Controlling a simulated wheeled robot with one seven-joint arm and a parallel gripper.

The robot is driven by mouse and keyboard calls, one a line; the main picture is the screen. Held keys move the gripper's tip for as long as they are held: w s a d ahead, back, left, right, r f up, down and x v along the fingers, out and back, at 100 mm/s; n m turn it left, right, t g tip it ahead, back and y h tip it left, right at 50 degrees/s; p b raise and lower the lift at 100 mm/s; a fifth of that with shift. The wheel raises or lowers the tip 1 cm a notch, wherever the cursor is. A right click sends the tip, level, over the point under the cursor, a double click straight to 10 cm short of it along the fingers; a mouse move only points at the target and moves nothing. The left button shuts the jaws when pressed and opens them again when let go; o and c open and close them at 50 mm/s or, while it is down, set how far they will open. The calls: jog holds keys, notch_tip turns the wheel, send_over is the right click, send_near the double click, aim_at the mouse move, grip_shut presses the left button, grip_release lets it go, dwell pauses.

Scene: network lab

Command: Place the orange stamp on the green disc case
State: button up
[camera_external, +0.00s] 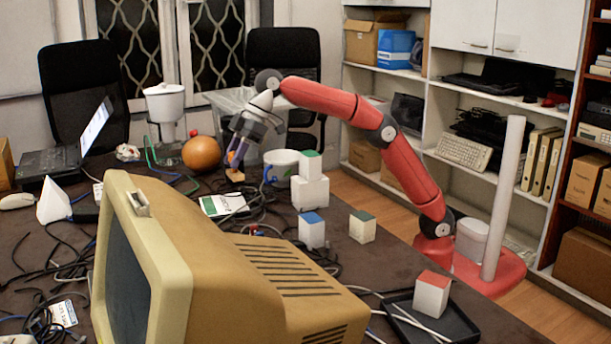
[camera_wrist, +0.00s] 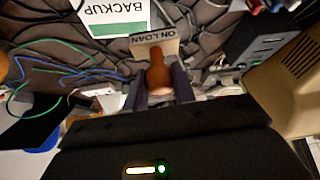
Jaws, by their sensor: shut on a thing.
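The orange stamp (camera_external: 236,176) has a rounded orange-brown handle and a pale wooden base marked "ON LOAN". In the wrist view, the stamp (camera_wrist: 157,72) has its handle between the fingers of my gripper (camera_wrist: 160,90). My gripper (camera_external: 236,156) is shut on the handle and points down. The green disc case (camera_external: 222,205) lies flat on the table with a white "BACKUP" label. In the wrist view, the case (camera_wrist: 117,33) is just beyond the stamp, to its upper left. I cannot tell whether the stamp's base touches the table.
Dark cables (camera_external: 265,218) tangle around the case. A white mug (camera_external: 283,166) and stacked white blocks (camera_external: 309,190) stand to its right. A large beige monitor (camera_external: 190,265) fills the front.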

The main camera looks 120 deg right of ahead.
jog(key=s+d+f, duration=0.1)
jog(key=d+f, duration=0.1)
jog(key=d, duration=0.4)
jog(key=b, duration=0.2)
send_over(234, 202)
jog(key=shift+a+f, duration=0.15)
jog(key=shift+f, duration=3.45)
jog(key=shift+f, duration=0.2)
jog(key=o, duration=1)
jog(key=shift+r, duration=0.45)
jog(key=p+v, duration=0.1)
jog(key=v, duration=1)
jog(key=shift+s+r, duration=0.2)
